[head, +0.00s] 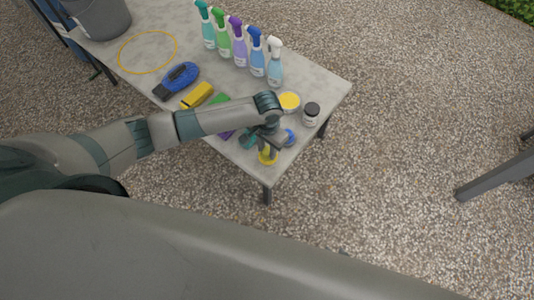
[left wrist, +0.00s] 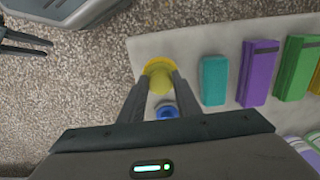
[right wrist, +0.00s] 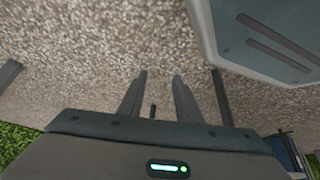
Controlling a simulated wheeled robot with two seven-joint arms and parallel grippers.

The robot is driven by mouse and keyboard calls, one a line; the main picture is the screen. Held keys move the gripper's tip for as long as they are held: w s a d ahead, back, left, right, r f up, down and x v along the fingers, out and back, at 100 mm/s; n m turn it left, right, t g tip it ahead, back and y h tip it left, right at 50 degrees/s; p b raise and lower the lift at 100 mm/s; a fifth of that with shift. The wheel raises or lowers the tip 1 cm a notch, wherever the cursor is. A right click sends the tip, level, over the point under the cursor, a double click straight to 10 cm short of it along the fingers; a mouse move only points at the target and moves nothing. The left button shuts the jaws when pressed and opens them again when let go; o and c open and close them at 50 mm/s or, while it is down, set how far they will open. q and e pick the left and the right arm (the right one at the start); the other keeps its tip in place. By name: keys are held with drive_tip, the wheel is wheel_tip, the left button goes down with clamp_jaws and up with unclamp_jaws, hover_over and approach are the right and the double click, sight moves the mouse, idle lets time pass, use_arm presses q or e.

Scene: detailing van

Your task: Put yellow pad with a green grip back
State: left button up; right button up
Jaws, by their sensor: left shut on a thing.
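My left gripper (left wrist: 160,82) is shut on a round yellow pad (left wrist: 158,65) by its upright grip, at the near corner of the table. The grip looks yellow to olive here, not clearly green. In the head view the yellow pad (head: 268,157) shows below my left gripper (head: 267,142). I cannot tell whether it touches the table. A round blue pad (left wrist: 167,111) is close beside it, partly hidden behind the fingers; it also shows in the head view (head: 290,137). My right gripper (right wrist: 160,76) is open and empty over the gravel, away from the table.
On the grey table (head: 325,85) are teal (left wrist: 214,80), purple (left wrist: 259,72) and green (left wrist: 297,68) blocks, a yellow block (head: 197,96), a yellow-topped tin (head: 289,102), a jar (head: 311,115), a blue tool (head: 178,78), spray bottles (head: 240,50) and a bucket (head: 100,18). A yellow ring (head: 121,62) surrounds bare tabletop.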

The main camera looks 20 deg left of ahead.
sight(267, 152)
use_arm(q)
drive_tip(key=shift+f, duration=2)
drive_tip(key=o, duration=1.2)
drive_tip(key=shift+o, duration=0.2)
wheel_tip(267, 152, up, 12)
drive_tip(key=shift+p, duration=0.3)
